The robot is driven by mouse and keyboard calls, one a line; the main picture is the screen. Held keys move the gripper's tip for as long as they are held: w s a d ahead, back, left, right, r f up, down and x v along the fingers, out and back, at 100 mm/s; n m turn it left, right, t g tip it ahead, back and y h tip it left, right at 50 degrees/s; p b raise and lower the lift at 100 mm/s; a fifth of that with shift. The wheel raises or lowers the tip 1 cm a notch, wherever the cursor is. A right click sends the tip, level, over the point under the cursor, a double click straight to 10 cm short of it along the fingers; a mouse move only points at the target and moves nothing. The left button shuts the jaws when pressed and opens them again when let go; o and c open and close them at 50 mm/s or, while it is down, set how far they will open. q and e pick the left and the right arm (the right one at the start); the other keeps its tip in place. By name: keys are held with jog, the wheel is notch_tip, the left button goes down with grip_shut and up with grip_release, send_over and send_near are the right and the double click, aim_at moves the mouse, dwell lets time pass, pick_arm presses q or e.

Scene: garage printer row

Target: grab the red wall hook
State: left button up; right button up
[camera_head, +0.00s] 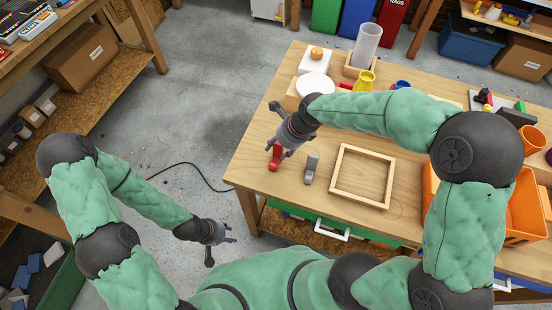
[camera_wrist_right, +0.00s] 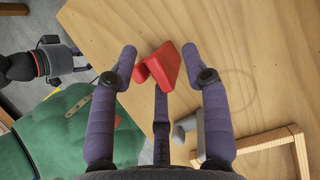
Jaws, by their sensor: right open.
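The red wall hook (camera_head: 274,158) lies on the wooden workbench (camera_head: 245,170) near its left edge. In the right wrist view the red wall hook (camera_wrist_right: 168,66) shows between and just beyond the open fingers. My right gripper (camera_head: 281,152) is over it, fingers pointing down. In the wrist view the right gripper (camera_wrist_right: 158,56) has its fingers spread on both sides of the hook, with a third finger below it; I cannot tell whether any finger touches it. My left gripper (camera_head: 226,243) hangs off the bench at the lower left, fingers spread and empty.
A grey hook-like piece (camera_head: 311,169) lies right of the red hook, beside a square wooden frame (camera_head: 362,175). A round white item (camera_head: 315,87), a clear cylinder (camera_head: 367,45) and a yellow jug (camera_head: 364,81) stand behind. An orange bin (camera_head: 525,205) is at the right.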

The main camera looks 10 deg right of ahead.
jog(key=shift+x, duration=0.85)
grip_shut()
jog(key=shift+r, duration=0.2)
